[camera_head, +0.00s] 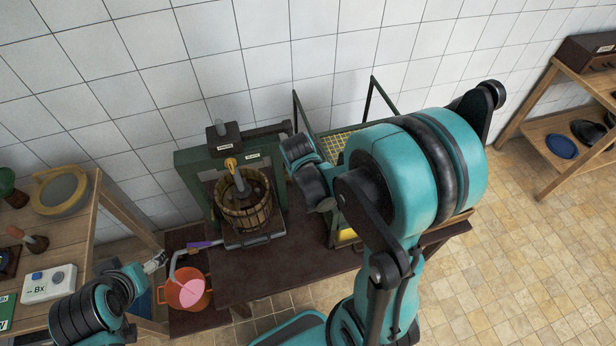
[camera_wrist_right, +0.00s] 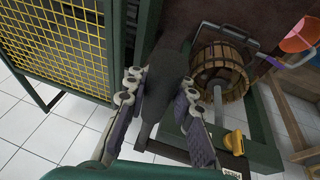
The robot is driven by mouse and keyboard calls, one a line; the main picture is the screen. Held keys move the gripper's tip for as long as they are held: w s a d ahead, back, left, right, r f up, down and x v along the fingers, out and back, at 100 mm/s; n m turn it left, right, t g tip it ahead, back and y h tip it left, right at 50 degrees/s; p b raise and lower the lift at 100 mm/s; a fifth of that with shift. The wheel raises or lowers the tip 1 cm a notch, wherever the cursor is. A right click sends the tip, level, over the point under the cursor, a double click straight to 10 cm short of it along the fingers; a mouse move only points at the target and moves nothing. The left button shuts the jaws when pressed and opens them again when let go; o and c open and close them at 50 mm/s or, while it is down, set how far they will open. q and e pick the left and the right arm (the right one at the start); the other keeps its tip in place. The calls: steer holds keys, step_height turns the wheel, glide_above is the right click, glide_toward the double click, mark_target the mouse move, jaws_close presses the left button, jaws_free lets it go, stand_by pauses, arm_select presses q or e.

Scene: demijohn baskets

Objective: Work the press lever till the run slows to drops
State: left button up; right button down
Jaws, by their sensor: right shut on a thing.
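The press has a green frame (camera_head: 190,165) and a slatted wooden basket (camera_head: 247,212), which also shows in the right wrist view (camera_wrist_right: 220,70). Its dark press lever (camera_head: 265,132) reaches right from the press head. My right gripper (camera_head: 291,142) is at the lever's right end. In the right wrist view the lever (camera_wrist_right: 160,80) lies between its fingers, and the gripper is shut on it. A red pot (camera_head: 170,296) with pink liquid (camera_head: 190,291) stands below the grey spout; I cannot make out the run. My left gripper (camera_head: 155,262) is left of the pot; its fingers are too small to judge.
A yellow-mesh crate or cage (camera_wrist_right: 60,40) stands right of the press, close to my right gripper. A wooden table (camera_head: 75,215) with a white meter (camera_head: 48,284) is at left. A wooden shelf (camera_head: 560,150) is at far right. Tiled floor (camera_head: 540,250) is open at right.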

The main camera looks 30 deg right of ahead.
step_height(320, 180, down, 8)
steer(key=t+h+b, duration=0.1)
steer(key=t+b, duration=0.2)
steer(key=b, duration=0.6)
steer(key=shift+w+f+t, duration=0.2)
steer(key=shift+w+t, duration=0.05)
steer(key=shift+t, duration=0.15)
